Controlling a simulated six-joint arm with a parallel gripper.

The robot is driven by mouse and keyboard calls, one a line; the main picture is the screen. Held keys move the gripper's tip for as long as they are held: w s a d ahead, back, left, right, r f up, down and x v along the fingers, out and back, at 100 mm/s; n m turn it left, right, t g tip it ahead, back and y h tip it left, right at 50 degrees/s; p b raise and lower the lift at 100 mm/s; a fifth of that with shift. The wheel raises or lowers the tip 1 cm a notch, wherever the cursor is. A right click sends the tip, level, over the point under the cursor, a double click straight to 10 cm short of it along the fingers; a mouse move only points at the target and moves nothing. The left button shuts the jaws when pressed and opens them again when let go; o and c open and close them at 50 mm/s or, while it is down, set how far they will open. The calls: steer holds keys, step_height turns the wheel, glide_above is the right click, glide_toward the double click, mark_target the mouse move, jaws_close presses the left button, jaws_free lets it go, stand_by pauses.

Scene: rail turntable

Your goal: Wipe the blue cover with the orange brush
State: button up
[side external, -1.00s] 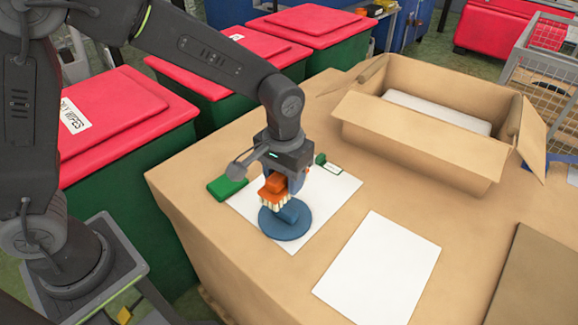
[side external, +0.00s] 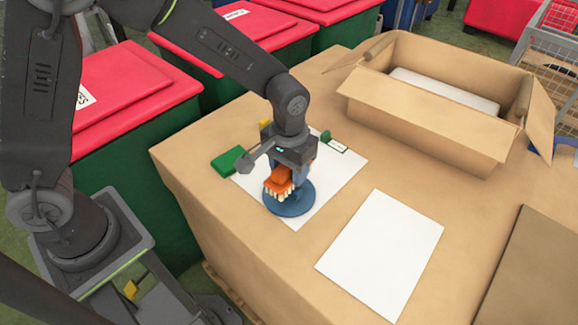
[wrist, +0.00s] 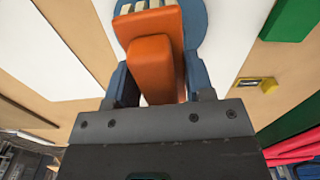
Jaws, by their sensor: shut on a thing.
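The blue cover (side external: 294,206) is a round disc lying on a white sheet in the side external view. Its edge also shows at the top of the wrist view (wrist: 197,28). The orange brush (side external: 277,181) has pale bristles pointing down over the cover. The bristle tips look to be at the cover's surface, but contact is not clear. In the wrist view the brush (wrist: 155,60) stands between the blue fingers of my gripper (wrist: 160,82), which is shut on it. The brush and gripper hide part of the cover.
A green block (side external: 230,161) lies to the left of the cover. A second white sheet (side external: 380,252) and an open cardboard box (side external: 430,128) are to the right. The cardboard worktop between them is clear.

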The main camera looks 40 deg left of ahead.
steer(key=shift+f, duration=0.6)
stand_by(0.4)
steer(key=shift+d, duration=0.1)
steer(key=shift+w+d, duration=0.15)
steer(key=shift+d, duration=1)
steer(key=shift+s+a+f, duration=0.1)
steer(key=shift+s+a, duration=0.05)
steer(key=shift+a, duration=1.15)
steer(key=shift+s+a+f, duration=0.1)
steer(key=shift+s+a, duration=0.05)
steer(key=shift+a, duration=1.1)
steer(key=shift+w+d+r, duration=0.1)
steer(key=shift+d, duration=1.2)
steer(key=shift+w+d+r, duration=0.1)
steer(key=shift+d, duration=1.15)
steer(key=shift+s+a+r, duration=0.15)
steer(key=shift+a, duration=2.35)
steer(key=shift+w+d, duration=0.15)
steer(key=shift+d, duration=1.1)
steer(key=shift+w+d, duration=0.1)
steer(key=shift+d, duration=1.15)
steer(key=shift+s+a+f, duration=0.15)
steer(key=shift+a, duration=1.1)
steer(key=shift+s+a+f, duration=0.1)
steer(key=shift+a, duration=1.15)
steer(key=shift+d, duration=0.1)
